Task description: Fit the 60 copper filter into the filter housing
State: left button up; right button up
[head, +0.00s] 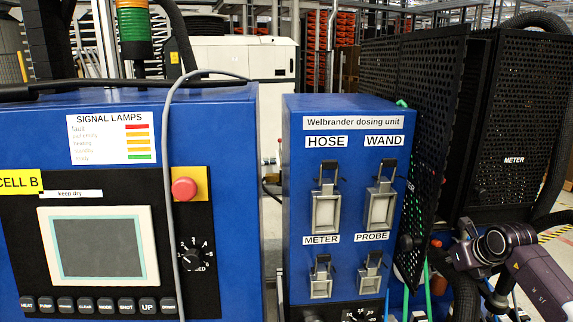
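No 60 copper filter and no filter housing can be made out in the head view. Part of my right arm comes in at the lower right, with a dark joint in front of the black mesh cabinet; I cannot make out gripper fingers on it. My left gripper does not show.
The blue Welbrander dosing unit (294,210) has latches labelled HOSE (325,210), WAND (380,208), METER (321,278) and PROBE (370,275). Left of it stands a blue control cabinet (230,130) with a screen (97,248) and red button (184,189). A mesh door (425,110) stands open.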

aim_at(445, 284)
jog(key=shift+s+d+r, duration=0.1)
jog(key=shift+s, duration=1.1)
jog(key=shift+s+d, duration=0.15)
jog(key=shift+s, duration=1.15)
jog(key=s+b, duration=0.1)
jog(key=s, duration=0.4)
jog(key=shift+s+d+b, duration=0.2)
jog(key=shift+b, duration=0.2)
jog(key=shift+s, duration=0.45)
